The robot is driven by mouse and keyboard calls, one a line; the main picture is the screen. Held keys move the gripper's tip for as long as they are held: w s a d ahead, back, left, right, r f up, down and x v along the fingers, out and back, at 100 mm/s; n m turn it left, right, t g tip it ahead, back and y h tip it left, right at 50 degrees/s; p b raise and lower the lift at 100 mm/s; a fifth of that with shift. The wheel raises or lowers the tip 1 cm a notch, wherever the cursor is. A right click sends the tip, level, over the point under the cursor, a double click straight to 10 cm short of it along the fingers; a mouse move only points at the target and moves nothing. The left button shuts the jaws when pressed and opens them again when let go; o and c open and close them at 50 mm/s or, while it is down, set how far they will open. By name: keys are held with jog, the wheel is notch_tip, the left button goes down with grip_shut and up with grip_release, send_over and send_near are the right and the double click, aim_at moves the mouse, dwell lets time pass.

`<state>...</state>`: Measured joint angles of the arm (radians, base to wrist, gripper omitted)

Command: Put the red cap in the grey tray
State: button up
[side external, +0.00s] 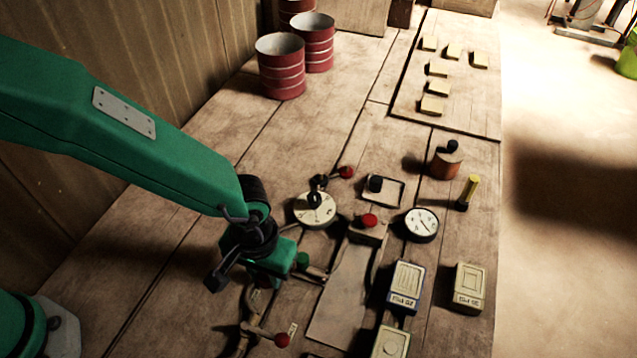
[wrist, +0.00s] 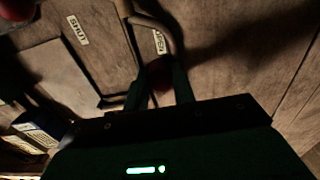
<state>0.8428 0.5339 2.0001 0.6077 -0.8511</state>
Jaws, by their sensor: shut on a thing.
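My gripper (wrist: 160,88) is low over the table, its two fingers closed around a small dark reddish thing (wrist: 158,73). Shadow hides its shape, so I cannot tell whether it is the red cap. In the side view my arm covers most of the grip. A red dome-shaped piece (side external: 369,220) sits at the top end of a flat plate (side external: 338,297), right of my gripper. A blurred red thing (wrist: 17,9) is at the top left of the wrist view. I cannot make out a clear grey tray; a small dark-rimmed frame (side external: 399,196) lies further back.
Levers with red knobs (side external: 283,340) (side external: 346,172) stand close by. A curved bar (wrist: 150,22) and a SHUT label (wrist: 77,29) are near the fingers. A round dial (side external: 421,224), boxes (side external: 404,286) and red drums (side external: 281,67) stand around. The left table area is clear.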

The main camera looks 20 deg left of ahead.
jog(key=shift+r, duration=0.15)
notch_tip(320, 180, up, 10)
dwell(0.7)
dwell(0.5)
jog(key=w+a+r, duration=0.3)
jog(key=w+a, duration=0.1)
jog(key=a, duration=0.6)
jog(key=w+a+r, duration=0.3)
jog(key=w+a, duration=0.1)
jog(key=a, duration=0.6)
jog(key=w+a+r, duration=0.2)
jog(key=w+a, duration=0.2)
jog(key=a, duration=0.7)
jog(key=shift+w+r, duration=0.35)
jog(key=shift+r, duration=0.05)
jog(key=shift+d, duration=0.1)
